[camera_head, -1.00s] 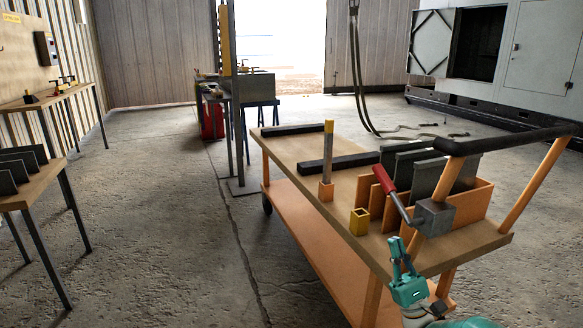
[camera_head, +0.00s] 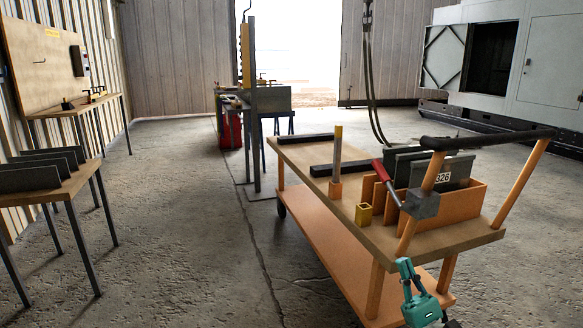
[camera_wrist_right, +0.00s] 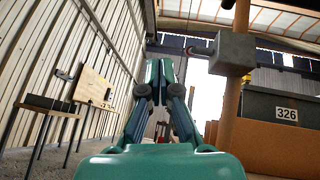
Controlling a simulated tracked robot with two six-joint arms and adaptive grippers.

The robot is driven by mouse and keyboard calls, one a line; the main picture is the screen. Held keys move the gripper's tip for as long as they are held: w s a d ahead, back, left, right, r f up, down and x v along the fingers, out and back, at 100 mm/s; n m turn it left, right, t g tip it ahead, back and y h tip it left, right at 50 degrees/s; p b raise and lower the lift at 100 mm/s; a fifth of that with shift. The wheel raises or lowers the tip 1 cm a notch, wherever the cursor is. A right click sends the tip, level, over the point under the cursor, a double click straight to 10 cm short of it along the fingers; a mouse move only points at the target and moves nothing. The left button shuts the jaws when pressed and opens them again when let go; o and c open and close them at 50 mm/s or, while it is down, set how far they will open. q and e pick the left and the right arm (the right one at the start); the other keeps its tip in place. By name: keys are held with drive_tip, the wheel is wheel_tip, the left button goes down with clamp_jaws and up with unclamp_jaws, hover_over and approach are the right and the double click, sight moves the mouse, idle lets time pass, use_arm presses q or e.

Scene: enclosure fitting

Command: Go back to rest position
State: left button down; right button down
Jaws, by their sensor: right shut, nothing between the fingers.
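My right gripper (camera_head: 407,268) is teal and shows at the bottom right of the head view, beside the near end of the orange cart (camera_head: 330,246). It is shut and empty, apart from the cart's contents. In the right wrist view its closed fingers (camera_wrist_right: 162,66) point up and forward, with the cart's upright post (camera_wrist_right: 230,90) to their right. My left gripper does not show in either view.
A grey block (camera_head: 421,205) with a red handle sits on the post. Open floor (camera_head: 190,240) lies left of the cart.

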drive_tip(key=s+a+f+n+g+y, duration=0.1)
drive_tip(key=a+f+n+g, duration=0.2)
drive_tip(key=a+f+g, duration=0.8)
drive_tip(key=s+a+f+n+g+h, duration=0.1)
drive_tip(key=s+a+f+n+g, duration=0.1)
drive_tip(key=s+a+f+g, duration=0.4)
drive_tip(key=s+a+f+n+g+h, duration=0.1)
drive_tip(key=s+a+f+g, duration=0.2)
drive_tip(key=f, duration=0.4)
drive_tip(key=s+d+f+n+g+h, duration=0.2)
drive_tip(key=s+d+f+n+h, duration=0.15)
drive_tip(key=s+f, duration=0.35)
drive_tip(key=s+d+f+n+g+h, duration=0.1)
drive_tip(key=s+d+f+n+h, duration=0.1)
drive_tip(key=s+f+n+h, duration=0.5)
drive_tip(key=s+d+f+n+g+h, duration=0.2)
drive_tip(key=s+f, duration=0.2)
drive_tip(key=s, duration=0.6)
wheel_tip(320, 180, up, 34)
drive_tip(key=n+t+p, duration=0.2)
drive_tip(key=n+p, duration=0.1)
drive_tip(key=p, duration=2.9)
drive_tip(key=shift+w+a+f, duration=0.15)
drive_tip(key=shift+w+f, duration=0.1)
drive_tip(key=shift+w, duration=0.15)
